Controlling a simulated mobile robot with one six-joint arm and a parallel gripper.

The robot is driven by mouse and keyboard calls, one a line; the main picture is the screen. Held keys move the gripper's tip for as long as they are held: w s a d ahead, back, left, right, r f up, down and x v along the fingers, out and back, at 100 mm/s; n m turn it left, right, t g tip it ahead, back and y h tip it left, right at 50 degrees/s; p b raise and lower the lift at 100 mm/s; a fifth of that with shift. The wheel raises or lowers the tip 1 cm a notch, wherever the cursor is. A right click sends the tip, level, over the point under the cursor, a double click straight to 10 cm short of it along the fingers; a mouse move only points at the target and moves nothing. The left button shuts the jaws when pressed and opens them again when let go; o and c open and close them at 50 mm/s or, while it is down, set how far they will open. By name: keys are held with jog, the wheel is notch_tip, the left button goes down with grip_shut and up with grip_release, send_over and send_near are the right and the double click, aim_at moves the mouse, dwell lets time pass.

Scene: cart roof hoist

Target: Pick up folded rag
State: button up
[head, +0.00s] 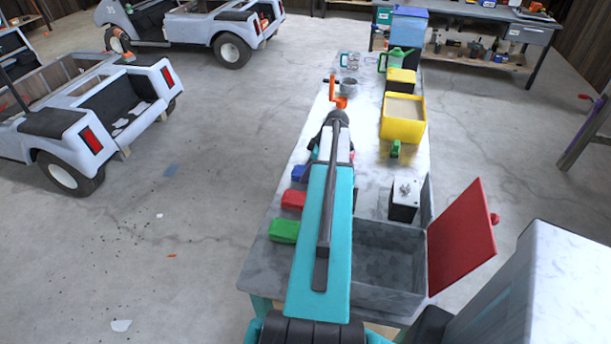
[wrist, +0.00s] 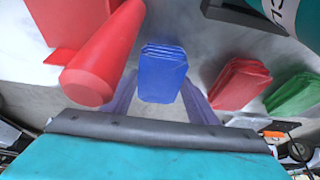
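Three folded rags lie along the bench's left edge in the head view: blue (head: 299,173), red (head: 293,199) and green (head: 284,231). In the wrist view the blue folded rag (wrist: 162,75) is centred ahead of my gripper (wrist: 160,88). The two purplish fingers are apart, one on each side of the rag's lower part. I cannot tell whether they touch it. The red rag (wrist: 240,84) and green rag (wrist: 293,94) lie to the right in that view. My arm hides the gripper in the head view.
A red tapered object (wrist: 105,55) stands close left of the blue rag in the wrist view. The bench (head: 291,155) also holds a grey open-topped box (head: 385,297) with a red lid (head: 461,238), a black battery-like block (head: 404,201) and a yellow bin (head: 402,130).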

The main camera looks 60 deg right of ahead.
jog(key=c, duration=0.4)
jog(key=shift+r, duration=0.25)
jog(key=shift+r+p, duration=0.15)
jog(key=shift+p, duration=0.2)
jog(key=shift+r+b, duration=1.45)
jog(key=shift+r, duration=3.45)
